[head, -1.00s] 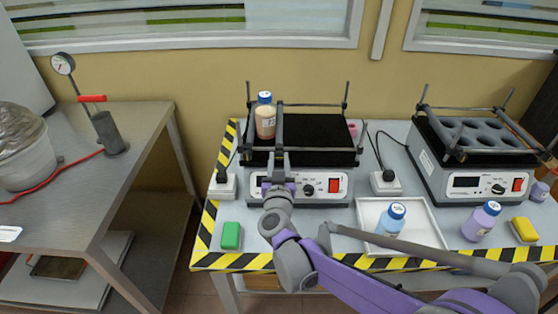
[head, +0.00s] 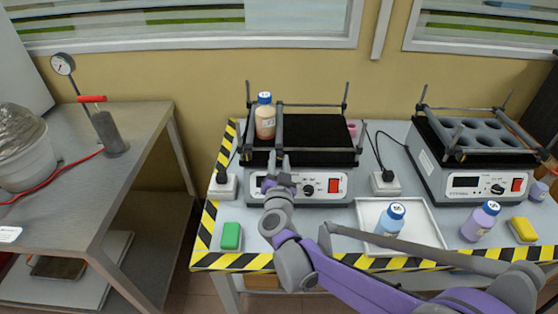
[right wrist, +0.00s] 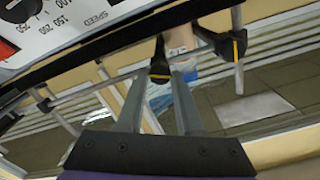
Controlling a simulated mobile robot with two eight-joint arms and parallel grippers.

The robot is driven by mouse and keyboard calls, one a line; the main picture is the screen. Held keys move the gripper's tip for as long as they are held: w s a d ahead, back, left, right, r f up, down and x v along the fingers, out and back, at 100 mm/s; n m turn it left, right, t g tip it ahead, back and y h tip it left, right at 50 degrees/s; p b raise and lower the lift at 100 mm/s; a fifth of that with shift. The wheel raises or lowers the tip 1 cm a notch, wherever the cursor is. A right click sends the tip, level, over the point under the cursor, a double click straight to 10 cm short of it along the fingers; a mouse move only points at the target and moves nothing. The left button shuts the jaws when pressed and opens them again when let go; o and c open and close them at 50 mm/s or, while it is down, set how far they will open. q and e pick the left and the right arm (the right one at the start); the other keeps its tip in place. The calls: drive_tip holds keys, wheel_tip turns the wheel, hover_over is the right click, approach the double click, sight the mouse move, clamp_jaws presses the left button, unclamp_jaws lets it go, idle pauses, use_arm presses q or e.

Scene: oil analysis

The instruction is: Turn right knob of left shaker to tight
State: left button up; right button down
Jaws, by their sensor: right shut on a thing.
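The left shaker (head: 318,140) has a black platform, rails and a white front panel. My right gripper (head: 279,158) is at its front, left of the panel's middle. In the right wrist view my right gripper (right wrist: 160,84) is shut on a black knob (right wrist: 159,62), the right knob, on a shaker bar. A yellow line on it lies across the fingers. The other knob (right wrist: 236,46) is apart from the gripper, with its line lengthwise to the fingers. The held knob is too small to see in the head view. My left gripper is not in view.
A bottle (head: 265,118) with orange-brown liquid and a blue cap stands on the left shaker's platform, close to the gripper. A white tray (head: 428,238) with a blue bottle (head: 390,219) is to the right. The second shaker (head: 470,158) stands farther right.

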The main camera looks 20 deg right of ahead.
drive_tip(key=m, duration=0.6)
drive_tip(key=shift+m, duration=0.3)
drive_tip(key=m+p, duration=0.1)
drive_tip(key=m, duration=0.5)
drive_tip(key=shift+d+f, duration=0.1)
drive_tip(key=shift+f, duration=0.05)
drive_tip(key=shift+m, duration=0.3)
drive_tip(key=c, duration=0.6)
unclamp_jaws()
drive_tip(key=shift+o, duration=0.2)
drive_tip(key=v, duration=1.1)
